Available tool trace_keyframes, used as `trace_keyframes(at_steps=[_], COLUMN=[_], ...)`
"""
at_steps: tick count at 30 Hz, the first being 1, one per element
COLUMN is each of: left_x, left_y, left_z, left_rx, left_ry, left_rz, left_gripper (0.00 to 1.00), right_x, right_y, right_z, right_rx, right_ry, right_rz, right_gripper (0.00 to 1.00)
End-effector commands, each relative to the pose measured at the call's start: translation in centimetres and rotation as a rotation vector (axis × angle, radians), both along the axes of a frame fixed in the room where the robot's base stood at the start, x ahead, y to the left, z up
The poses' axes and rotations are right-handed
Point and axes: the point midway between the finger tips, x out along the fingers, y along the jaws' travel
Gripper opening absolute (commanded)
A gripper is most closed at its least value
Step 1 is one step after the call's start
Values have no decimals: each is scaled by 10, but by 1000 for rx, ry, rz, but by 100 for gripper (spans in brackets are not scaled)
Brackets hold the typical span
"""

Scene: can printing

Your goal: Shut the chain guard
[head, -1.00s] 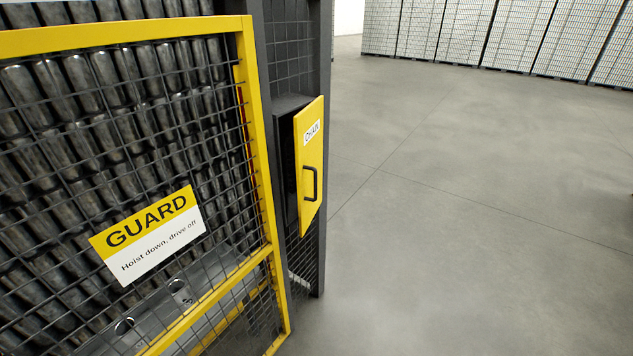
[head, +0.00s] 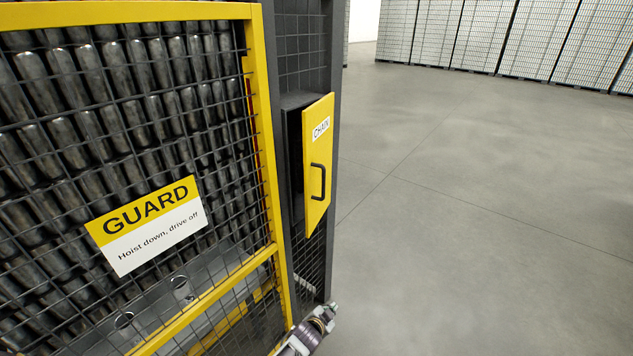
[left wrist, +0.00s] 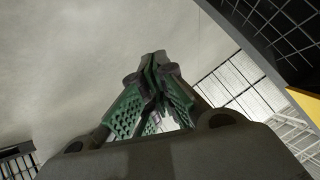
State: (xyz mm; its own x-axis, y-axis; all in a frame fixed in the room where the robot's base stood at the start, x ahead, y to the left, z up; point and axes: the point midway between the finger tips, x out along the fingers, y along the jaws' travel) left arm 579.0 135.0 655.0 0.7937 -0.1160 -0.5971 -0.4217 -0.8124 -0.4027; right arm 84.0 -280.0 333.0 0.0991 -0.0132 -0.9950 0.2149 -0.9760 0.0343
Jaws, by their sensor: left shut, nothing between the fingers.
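The chain guard (head: 318,165) is a small yellow door marked CHAIN with a black handle (head: 317,182). It stands ajar on a dark box (head: 293,150) on the grey post, its handle side swung out toward the open floor. My left gripper (head: 325,315) shows small at the bottom of the head view, below the chain guard and apart from it. In the left wrist view, its green-padded fingers (left wrist: 154,62) are together with nothing between them. My right gripper is not in view.
A big yellow-framed mesh gate (head: 262,130) with a GUARD sign (head: 147,225) fills the left, with rows of dark cans behind it. Clear grey floor (head: 480,240) lies to the right. Pallet stacks (head: 480,35) stand far back.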

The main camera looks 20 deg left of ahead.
Motion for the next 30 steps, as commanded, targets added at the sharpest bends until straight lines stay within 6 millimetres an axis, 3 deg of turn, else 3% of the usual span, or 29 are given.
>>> trace_keyframes(at_steps=[6, 15, 23, 30], left_x=[43, 72, 72, 52], left_y=[-13, -17, -8, 14], left_z=[91, 218, 326, 418], left_rx=[95, 271, 471, 736], left_ry=[-161, -362, -509, -594], left_rz=[-53, -93, -89, -59], left_gripper=[0, 0, 0, 0], right_x=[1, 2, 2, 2], right_y=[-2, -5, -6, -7], right_z=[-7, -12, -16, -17], right_rx=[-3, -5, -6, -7], right_ry=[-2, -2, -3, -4], right_rz=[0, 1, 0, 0], right_gripper=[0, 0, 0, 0])
